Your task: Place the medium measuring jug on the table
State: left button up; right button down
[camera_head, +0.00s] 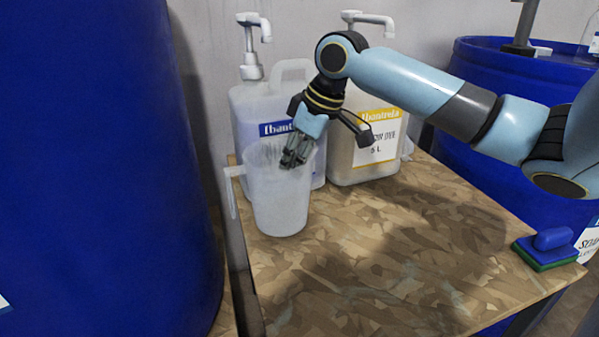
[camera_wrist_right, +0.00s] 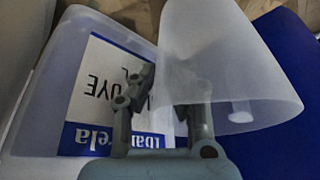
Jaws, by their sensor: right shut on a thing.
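The medium measuring jug (camera_head: 277,200) is a translucent white jug with a handle on its left side. It is upright at the table's (camera_head: 370,265) left back part, in front of the pump bottles. I cannot tell whether its base touches the table. My right gripper (camera_head: 293,160) is shut on the jug's rim at its right side. In the right wrist view the jug (camera_wrist_right: 225,60) fills the upper right, and one finger of the gripper (camera_wrist_right: 165,110) is seen through its wall. My left gripper is not in view.
Two pump bottles stand behind the jug, one with a blue label (camera_head: 250,105) and one with a yellow label (camera_head: 375,140). Blue drums stand at left (camera_head: 100,170) and right (camera_head: 470,165). The front middle table is clear.

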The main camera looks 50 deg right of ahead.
jog(key=shift+f, duration=0.6)
jog(key=shift+r, duration=0.15)
jog(key=shift+f, duration=0.2)
jog(key=c, duration=1.4)
grip_release()
